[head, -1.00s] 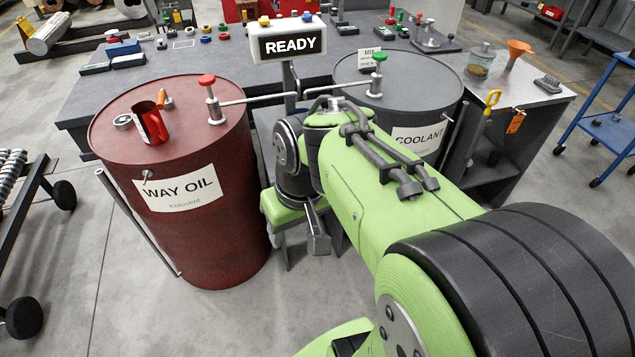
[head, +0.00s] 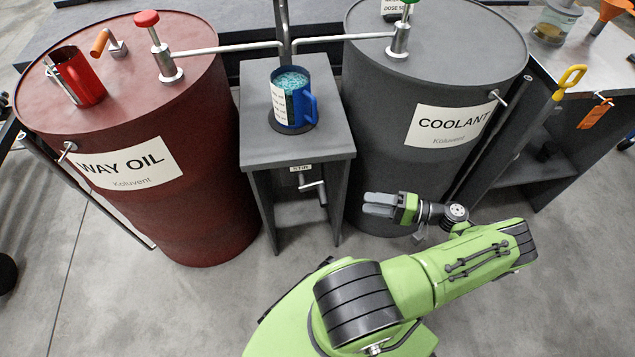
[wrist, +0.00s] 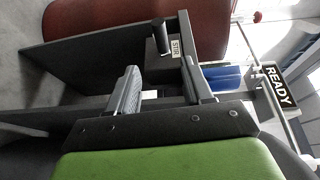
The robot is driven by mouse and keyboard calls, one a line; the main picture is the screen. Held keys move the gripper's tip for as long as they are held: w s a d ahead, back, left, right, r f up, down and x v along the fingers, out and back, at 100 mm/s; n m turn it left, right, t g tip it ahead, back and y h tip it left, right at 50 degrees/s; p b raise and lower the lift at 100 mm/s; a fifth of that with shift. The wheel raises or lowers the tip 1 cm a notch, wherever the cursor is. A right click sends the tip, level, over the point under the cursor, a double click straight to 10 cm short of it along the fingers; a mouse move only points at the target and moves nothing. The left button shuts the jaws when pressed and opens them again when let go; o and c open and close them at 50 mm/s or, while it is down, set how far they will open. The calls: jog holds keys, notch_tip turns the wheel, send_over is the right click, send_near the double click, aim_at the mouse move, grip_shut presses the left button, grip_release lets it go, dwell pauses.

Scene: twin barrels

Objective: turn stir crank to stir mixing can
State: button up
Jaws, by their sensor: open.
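The stir crank (head: 318,190) is a small metal crank with a dark handle, on the front of the grey stand, under a STIR label (head: 300,168). In the wrist view the crank handle (wrist: 160,30) lies ahead of the fingers. The mixing can (head: 291,98) is blue with a pale label and teal contents; it stands upright on the stand's top, and part of it shows in the wrist view (wrist: 222,77). My gripper (head: 372,204) is open and empty, right of the crank and apart from it; its spread fingers show in the wrist view (wrist: 160,76).
The red WAY OIL barrel (head: 185,200) stands left of the grey stand (head: 255,150), the grey COOLANT barrel (head: 385,120) right of it. Spouts from both barrels reach over the stand. A red mug (head: 85,82) sits on the red barrel. Bare floor lies before the stand.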

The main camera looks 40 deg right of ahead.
jog(key=r+x, duration=0.1)
jog(key=x, duration=1.4)
jog(key=shift+w+a+f, duration=0.2)
jog(key=shift+a+f, duration=0.15)
jog(key=shift+f, duration=0.1)
grip_shut()
